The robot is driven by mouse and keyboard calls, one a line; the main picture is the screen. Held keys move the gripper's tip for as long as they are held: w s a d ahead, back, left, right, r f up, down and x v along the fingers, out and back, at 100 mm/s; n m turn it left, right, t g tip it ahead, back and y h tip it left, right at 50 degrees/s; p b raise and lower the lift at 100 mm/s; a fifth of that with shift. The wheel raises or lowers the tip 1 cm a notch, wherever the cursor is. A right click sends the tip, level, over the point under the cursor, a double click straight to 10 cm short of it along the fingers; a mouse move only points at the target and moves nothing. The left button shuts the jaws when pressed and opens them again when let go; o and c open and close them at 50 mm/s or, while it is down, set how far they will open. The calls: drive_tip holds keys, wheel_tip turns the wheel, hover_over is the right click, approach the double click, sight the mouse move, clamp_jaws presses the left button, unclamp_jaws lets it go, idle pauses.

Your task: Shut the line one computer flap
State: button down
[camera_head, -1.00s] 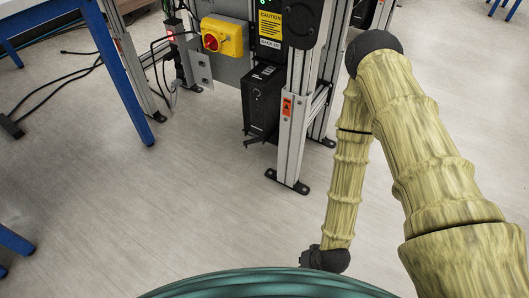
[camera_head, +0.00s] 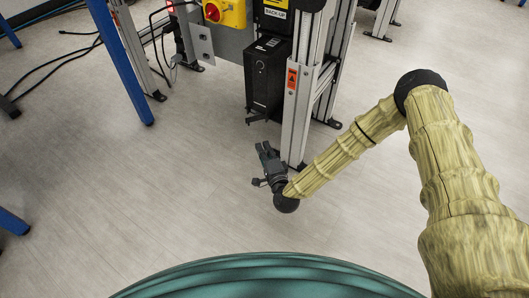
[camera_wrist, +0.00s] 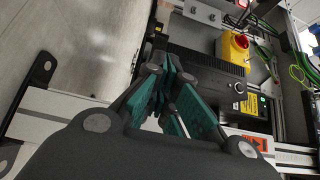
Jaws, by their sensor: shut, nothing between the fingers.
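The black computer (camera_head: 267,75) hangs upright on the conveyor frame; it also shows in the wrist view (camera_wrist: 205,68), behind my fingers. A thin black piece (camera_head: 258,117), which looks like its flap, sticks out at the bottom of its front. I cannot tell its exact angle. I cannot make out the flap surely in the wrist view, where my fingers cover part of the computer. My gripper (camera_head: 266,148) is shut and empty, below and in front of the computer, near the foot of the metal post. It looks apart from the flap.
A silver metal post (camera_head: 296,115) with an orange warning label stands right of the computer. A yellow switch box with a red knob (camera_head: 212,11) is at the upper left. A blue table leg (camera_head: 122,65) and cables are at left. The floor in front is clear.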

drive_tip(key=b, duration=0.5)
approach(251, 120)
drive_tip(key=w, duration=0.3)
drive_tip(key=shift+w+a, duration=0.75)
drive_tip(key=shift+w, duration=0.15)
drive_tip(key=shift+r, duration=0.1)
drive_tip(key=shift+d, duration=0.15)
drive_tip(key=shift+w+a+r+m+h, duration=0.1)
drive_tip(key=shift+a+m+h, duration=0.2)
drive_tip(key=shift+h, duration=0.2)
drive_tip(key=shift+w+h+p, duration=0.1)
drive_tip(key=shift+h+p, duration=0.2)
drive_tip(key=shift+p, duration=0.05)
